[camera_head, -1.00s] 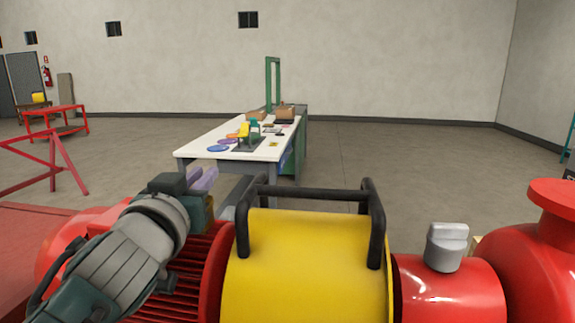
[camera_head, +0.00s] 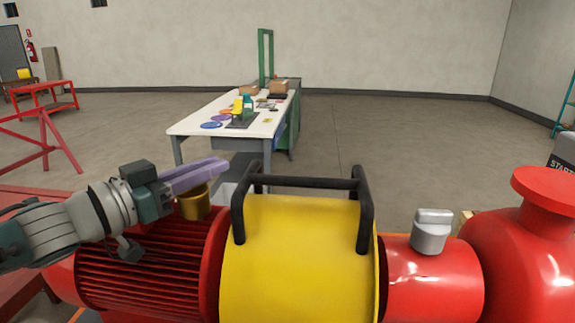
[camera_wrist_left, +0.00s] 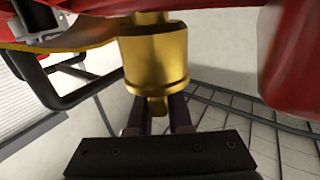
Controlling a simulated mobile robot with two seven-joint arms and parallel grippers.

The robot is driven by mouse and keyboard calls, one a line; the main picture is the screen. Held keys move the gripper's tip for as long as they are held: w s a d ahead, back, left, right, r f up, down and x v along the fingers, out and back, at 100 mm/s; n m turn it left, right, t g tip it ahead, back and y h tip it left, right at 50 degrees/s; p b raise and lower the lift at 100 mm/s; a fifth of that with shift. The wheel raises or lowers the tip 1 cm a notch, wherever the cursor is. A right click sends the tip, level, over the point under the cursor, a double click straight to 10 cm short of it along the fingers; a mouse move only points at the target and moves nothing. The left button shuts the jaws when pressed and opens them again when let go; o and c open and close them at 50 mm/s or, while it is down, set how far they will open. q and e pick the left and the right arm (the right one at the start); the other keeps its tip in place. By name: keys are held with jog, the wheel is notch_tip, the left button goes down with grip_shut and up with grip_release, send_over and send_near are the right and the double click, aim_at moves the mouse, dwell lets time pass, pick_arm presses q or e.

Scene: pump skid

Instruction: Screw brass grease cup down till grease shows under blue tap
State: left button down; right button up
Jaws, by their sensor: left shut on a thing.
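The brass grease cup (camera_head: 193,203) stands behind the red ribbed motor (camera_head: 140,275), left of the yellow guard (camera_head: 287,260). My left gripper (camera_head: 208,172), with purple fingers, reaches in from the left over the top of the cup. In the left wrist view the brass cup (camera_wrist_left: 155,62) is large, and its narrow end sits between the fingers (camera_wrist_left: 160,115). The gripper is shut on that end. Where the cup's other end meets its seat is not clear. I make out no blue tap and no grease. My right gripper is not in view.
Black handle bars (camera_head: 305,184) rise from the yellow guard close to the right of my left fingers. A grey cap (camera_head: 432,230) sits on the red housing further right. A white workbench (camera_head: 195,127) stands beyond, with open floor around it.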

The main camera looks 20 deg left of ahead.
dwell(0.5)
pick_arm(q)
jog(key=c, duration=0.8)
grip_release()
jog(key=shift+c, duration=0.2)
jog(key=v, duration=1)
jog(key=shift+w+a+r, duration=0.1)
